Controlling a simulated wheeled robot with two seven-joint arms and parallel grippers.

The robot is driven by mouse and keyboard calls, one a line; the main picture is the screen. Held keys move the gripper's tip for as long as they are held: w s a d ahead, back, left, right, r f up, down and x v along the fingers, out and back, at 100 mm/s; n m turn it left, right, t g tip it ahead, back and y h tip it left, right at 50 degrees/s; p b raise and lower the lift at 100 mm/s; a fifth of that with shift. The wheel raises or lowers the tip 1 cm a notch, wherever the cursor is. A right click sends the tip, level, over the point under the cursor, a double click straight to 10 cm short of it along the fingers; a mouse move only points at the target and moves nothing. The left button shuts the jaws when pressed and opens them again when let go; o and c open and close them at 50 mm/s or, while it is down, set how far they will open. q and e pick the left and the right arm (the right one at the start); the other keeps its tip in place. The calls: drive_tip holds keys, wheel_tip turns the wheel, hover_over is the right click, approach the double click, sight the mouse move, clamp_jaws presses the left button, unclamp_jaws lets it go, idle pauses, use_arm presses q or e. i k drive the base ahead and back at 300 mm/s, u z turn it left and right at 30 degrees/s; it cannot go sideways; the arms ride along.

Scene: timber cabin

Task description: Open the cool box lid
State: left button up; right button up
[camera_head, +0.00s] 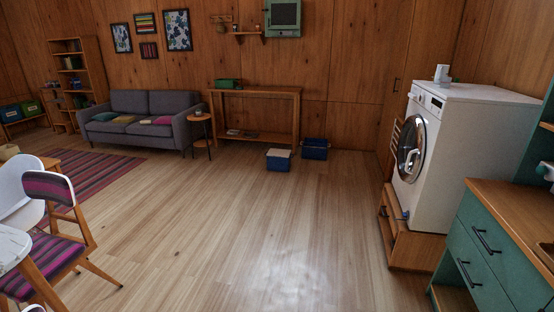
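A blue box with a pale top (279,159) sits on the wooden floor in front of the console table, at the middle back of the room. A darker blue box (315,148) stands just right of it, near the wall. Either could be the cool box; at this distance I cannot tell which. The pale top looks closed, but its details are too small to make out. Neither of my grippers is in view.
The floor (230,220) ahead is clear up to the boxes. A console table (257,92) stands behind them. A striped chair (60,225) is at left. A white washing machine (465,150) on a wooden base and green drawers (487,255) line the right.

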sight(275, 152)
drive_tip(key=z, duration=0.65)
drive_tip(key=i, duration=7.1)
drive_tip(key=u, duration=0.65)
